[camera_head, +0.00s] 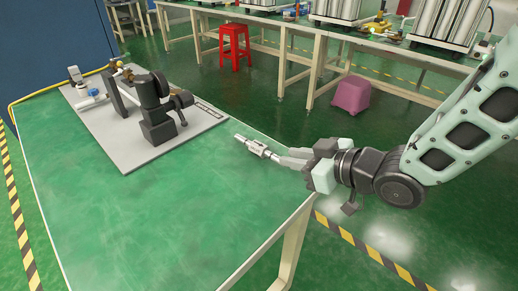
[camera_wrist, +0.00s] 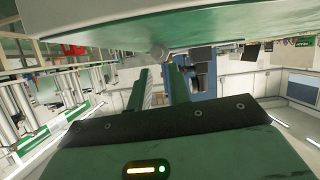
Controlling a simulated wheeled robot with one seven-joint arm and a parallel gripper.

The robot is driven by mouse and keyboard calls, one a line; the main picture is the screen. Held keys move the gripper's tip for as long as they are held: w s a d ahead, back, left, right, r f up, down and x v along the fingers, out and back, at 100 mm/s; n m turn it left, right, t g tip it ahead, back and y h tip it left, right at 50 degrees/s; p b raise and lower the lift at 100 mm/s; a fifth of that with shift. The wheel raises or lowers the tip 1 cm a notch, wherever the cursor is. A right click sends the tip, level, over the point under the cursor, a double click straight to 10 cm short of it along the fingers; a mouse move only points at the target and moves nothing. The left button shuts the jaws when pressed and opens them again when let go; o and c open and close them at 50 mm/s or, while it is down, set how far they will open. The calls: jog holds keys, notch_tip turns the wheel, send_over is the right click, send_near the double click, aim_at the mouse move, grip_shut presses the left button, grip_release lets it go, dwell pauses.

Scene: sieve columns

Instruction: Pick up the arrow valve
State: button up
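A grey board (camera_head: 175,148) with a black fixture (camera_head: 153,105) and small fittings lies at the table's far side. Beyond stand a red stool (camera_head: 235,47), a pink stool (camera_head: 351,95) and long benches. The front of the table top is clear.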

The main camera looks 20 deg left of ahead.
aim_at(276, 156)
jog(key=x, duration=0.5)
jog(key=shift+f, duration=0.35)
grip_shut()
jog(key=shift+r, duration=0.15)
